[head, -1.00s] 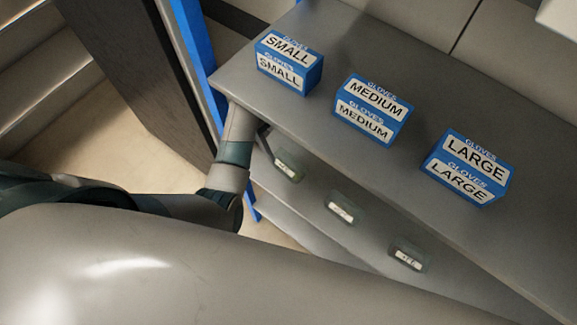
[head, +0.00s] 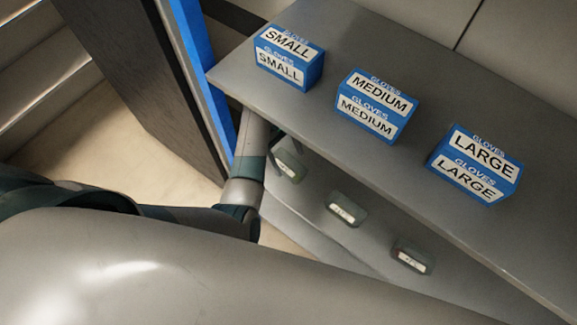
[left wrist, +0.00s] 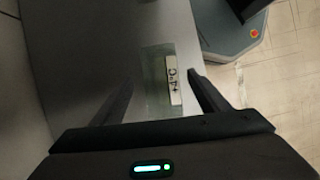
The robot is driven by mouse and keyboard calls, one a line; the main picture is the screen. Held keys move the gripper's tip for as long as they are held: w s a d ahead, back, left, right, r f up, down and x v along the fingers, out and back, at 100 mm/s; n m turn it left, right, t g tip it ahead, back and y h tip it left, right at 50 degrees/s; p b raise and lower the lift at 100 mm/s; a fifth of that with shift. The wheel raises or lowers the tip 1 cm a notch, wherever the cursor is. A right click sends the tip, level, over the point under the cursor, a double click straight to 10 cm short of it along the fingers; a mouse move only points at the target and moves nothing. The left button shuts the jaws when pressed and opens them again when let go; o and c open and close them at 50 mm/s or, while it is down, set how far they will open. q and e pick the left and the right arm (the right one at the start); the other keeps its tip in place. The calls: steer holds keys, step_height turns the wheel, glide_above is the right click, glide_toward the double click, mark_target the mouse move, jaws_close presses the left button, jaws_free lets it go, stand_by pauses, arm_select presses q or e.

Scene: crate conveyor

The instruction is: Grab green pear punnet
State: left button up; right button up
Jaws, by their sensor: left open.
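No punnet that I can recognise as holding green pears shows in either view. My left gripper (left wrist: 160,76) is open in the left wrist view. A pale greenish, see-through box with a white label (left wrist: 173,86) lies between and beyond its fingers, and nothing is gripped. In the head view my left arm reaches under the upper shelf. The gripper there is mostly hidden, near the leftmost small grey-green box (head: 288,165) on the lower shelf. My right gripper is not in view.
Blue glove boxes marked SMALL (head: 288,58), MEDIUM (head: 376,105) and LARGE (head: 475,165) stand on the grey upper shelf (head: 420,70). Two more labelled boxes, middle (head: 345,209) and right (head: 412,256), sit on the lower shelf. A blue post (head: 197,70) stands at left.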

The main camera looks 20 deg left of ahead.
mark_target(292, 169)
arm_select(q)
steer(key=shift+d+f, duration=0.1)
steer(key=shift+f, duration=0.1)
steer(key=shift+s+d+f+p, duration=0.2)
steer(key=shift+s+f+p, duration=0.05)
steer(key=shift+f+p, duration=0.3)
steer(key=shift+p+x, duration=0.55)
steer(key=shift+x, duration=1.3)
steer(key=c, duration=1.1)
